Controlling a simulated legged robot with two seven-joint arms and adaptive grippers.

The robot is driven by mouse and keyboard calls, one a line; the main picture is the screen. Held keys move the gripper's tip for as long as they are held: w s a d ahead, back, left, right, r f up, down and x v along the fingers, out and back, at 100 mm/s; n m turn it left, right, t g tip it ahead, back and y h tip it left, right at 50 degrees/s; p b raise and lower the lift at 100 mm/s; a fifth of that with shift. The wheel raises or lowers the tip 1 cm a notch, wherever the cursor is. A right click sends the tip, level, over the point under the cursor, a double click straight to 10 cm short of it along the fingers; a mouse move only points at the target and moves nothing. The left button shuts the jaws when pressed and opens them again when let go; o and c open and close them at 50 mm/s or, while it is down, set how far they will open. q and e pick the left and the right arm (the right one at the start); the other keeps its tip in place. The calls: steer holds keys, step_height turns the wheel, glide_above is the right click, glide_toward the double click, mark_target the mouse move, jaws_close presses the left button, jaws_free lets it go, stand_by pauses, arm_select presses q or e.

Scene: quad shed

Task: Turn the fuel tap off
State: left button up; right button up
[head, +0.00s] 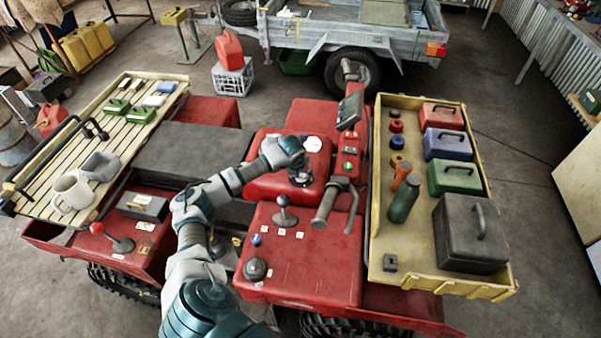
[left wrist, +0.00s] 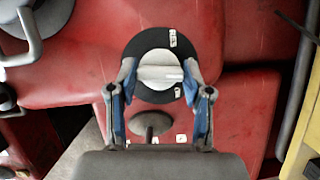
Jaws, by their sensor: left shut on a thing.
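The fuel tap (left wrist: 160,72) is a round pale grey knob on a black disc, set in the red bodywork. A white line on the knob points right in the left wrist view. Small white labels sit on the disc's upper and lower right; their print is too small to read surely. My left gripper (left wrist: 160,80) has a finger on each side of the knob and is shut on it. In the head view my left gripper (head: 300,172) reaches down onto the tap, hiding most of it; part of the dark disc shows. My right gripper is not in view.
A grey-knobbed lever (head: 285,219) stands just in front of the tap, and a handlebar grip (head: 325,203) is close on its right. A pale cap (head: 312,144) lies behind. A yellow tray (head: 440,280) with toolboxes is at right, a slatted rack (head: 60,160) at left.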

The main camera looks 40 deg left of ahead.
arm_select(q)
steer(key=shift+w+a+r+n, duration=0.2)
steer(key=shift+r+n, duration=0.15)
steer(key=shift+n, duration=0.35)
steer(key=shift+y, duration=0.3)
steer(key=o, duration=0.9)
steer(key=shift+o, duration=1.3)
steer(key=shift+f, duration=0.2)
steer(key=shift+d, duration=0.1)
steer(key=v, duration=1.1)
steer(key=shift+r, duration=0.4)
